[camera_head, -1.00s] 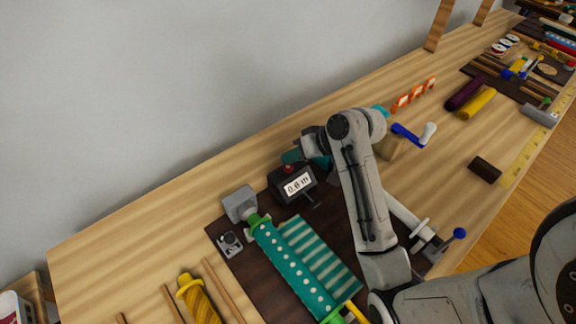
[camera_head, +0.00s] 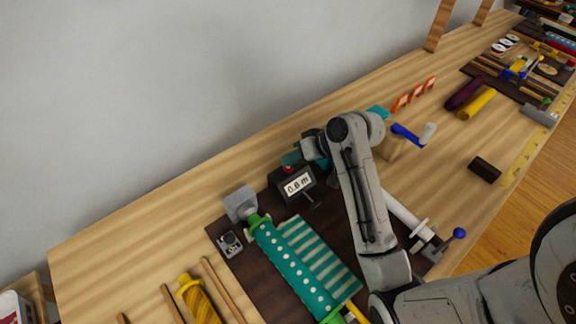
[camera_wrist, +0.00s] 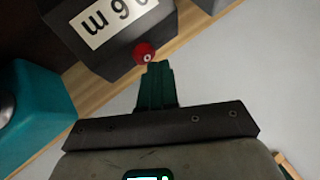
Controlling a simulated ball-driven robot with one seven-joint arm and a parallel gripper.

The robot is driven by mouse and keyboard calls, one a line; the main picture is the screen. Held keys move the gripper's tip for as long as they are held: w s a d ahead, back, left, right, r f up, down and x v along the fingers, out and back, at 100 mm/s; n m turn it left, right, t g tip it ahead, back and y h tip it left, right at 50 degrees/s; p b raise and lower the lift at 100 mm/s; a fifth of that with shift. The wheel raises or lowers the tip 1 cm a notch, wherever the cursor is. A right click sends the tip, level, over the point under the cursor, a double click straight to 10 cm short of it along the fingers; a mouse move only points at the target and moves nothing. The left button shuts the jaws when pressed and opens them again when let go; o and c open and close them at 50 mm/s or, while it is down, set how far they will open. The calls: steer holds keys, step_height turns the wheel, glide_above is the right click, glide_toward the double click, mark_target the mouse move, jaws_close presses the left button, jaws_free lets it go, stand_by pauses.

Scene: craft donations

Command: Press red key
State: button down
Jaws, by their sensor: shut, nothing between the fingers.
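The red key (camera_head: 288,169) is a small round button on top of a dark box (camera_head: 280,187) with a white length display. In the wrist view, the red key (camera_wrist: 144,53) sits on the box edge right at the tips of my shut fingers. My gripper (camera_wrist: 155,65) is shut and empty, its green fingers pointing at the key. The tips overlap the key's edge; I cannot tell whether they press it. In the head view my gripper (camera_head: 293,157) is just behind the key, partly hidden by my arm.
A teal dotted roll (camera_head: 290,262) lies on the dark mat (camera_head: 258,285) in front of the box. A grey block (camera_head: 240,203) stands left of it. The wall is close behind; the table's back left is clear.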

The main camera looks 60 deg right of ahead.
mark_target(292, 167)
steer(key=shift+f, duration=0.5)
stand_by(0.6)
steer(key=shift+r, duration=0.15)
steer(key=shift+r+p, duration=0.8)
steer(key=shift+p, duration=0.15)
step_height(292, 167, up, 5)
steer(key=p, duration=0.5)
stand_by(0.3)
